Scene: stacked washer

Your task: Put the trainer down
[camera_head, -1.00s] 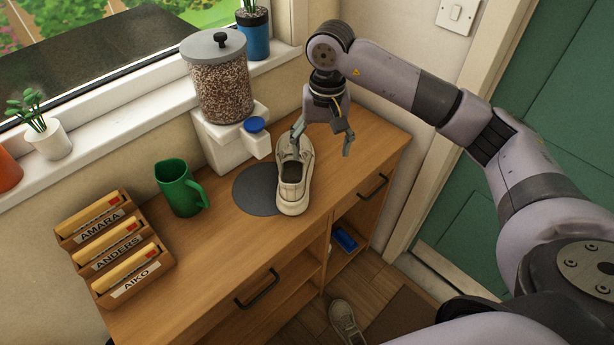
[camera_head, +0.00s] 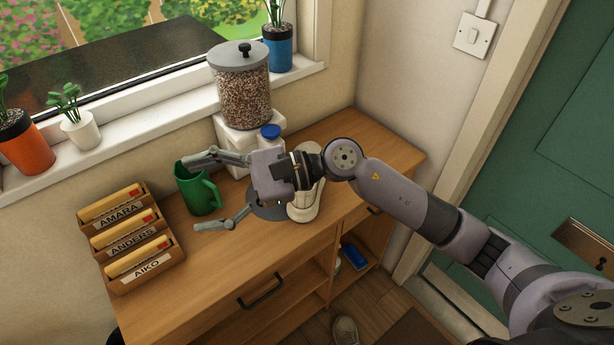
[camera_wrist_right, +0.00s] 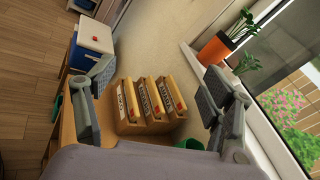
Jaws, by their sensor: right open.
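A pale beige trainer (camera_head: 303,204) stands on the wooden cabinet top (camera_head: 235,262), partly hidden behind my right gripper and wrist. It is beside or on the edge of a dark grey round mat (camera_head: 266,212); I cannot tell which. My right gripper (camera_head: 207,191) is open and empty, its fingers pointing left. It is above the cabinet top, near the green mug (camera_head: 197,190). In the right wrist view the open fingers (camera_wrist_right: 158,105) frame the card holders, with nothing between them. My left gripper is not in view.
Wooden holders (camera_head: 131,235) with name labels stand at the left. A seed-filled dispenser (camera_head: 242,85) on a white base stands by the window. Another trainer (camera_head: 345,331) is on the floor. The cabinet's front strip is clear. Potted plants (camera_head: 79,128) line the sill.

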